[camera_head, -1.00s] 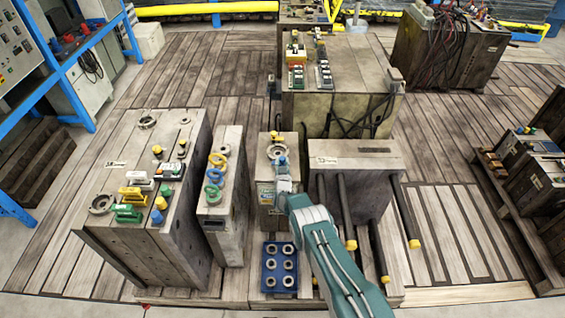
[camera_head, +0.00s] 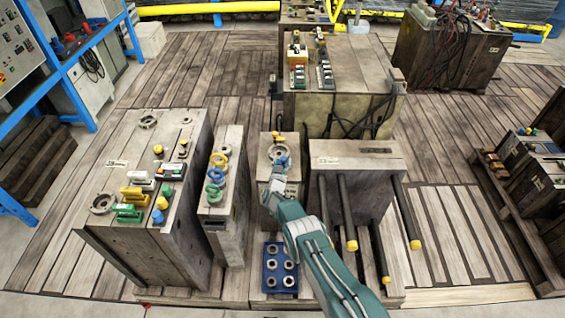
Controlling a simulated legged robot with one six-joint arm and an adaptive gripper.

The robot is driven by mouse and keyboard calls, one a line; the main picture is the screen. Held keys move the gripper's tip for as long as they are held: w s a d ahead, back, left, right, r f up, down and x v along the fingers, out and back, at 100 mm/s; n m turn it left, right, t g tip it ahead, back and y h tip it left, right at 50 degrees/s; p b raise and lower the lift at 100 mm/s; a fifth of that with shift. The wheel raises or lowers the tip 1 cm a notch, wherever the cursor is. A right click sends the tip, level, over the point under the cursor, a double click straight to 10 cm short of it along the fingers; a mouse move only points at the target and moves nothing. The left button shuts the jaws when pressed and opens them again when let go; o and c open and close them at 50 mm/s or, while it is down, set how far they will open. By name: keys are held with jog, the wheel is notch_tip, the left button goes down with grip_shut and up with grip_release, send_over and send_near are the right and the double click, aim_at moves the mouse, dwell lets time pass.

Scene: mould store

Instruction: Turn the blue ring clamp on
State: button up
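The blue ring clamp (camera_head: 215,174) is on top of a narrow wooden block (camera_head: 229,140), between a yellow ring (camera_head: 218,159) and a green ring (camera_head: 212,192). I cannot tell its turned position at this size. My gripper (camera_head: 273,177) is at the end of my teal arm, above the neighbouring block to the right. It is to the right of the blue ring clamp and apart from it. Its fingers are too small and seen from behind to tell whether they are open or shut.
The neighbouring block (camera_head: 266,145) has a round metal fitting and small blue piece (camera_head: 282,160). A wide block (camera_head: 128,236) with coloured clamps stands left. A blue tray (camera_head: 266,287) with several round pieces lies in front. Yellow-tipped dark rods (camera_head: 346,215) stick out at right.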

jog(key=shift+s+f, duration=0.1)
jog(key=shift+s, duration=0.1)
jog(key=s+a, duration=0.1)
jog(key=s, duration=1)
jog(key=shift+s+a, duration=0.25)
jog(key=shift+a, duration=0.15)
dwell(0.3)
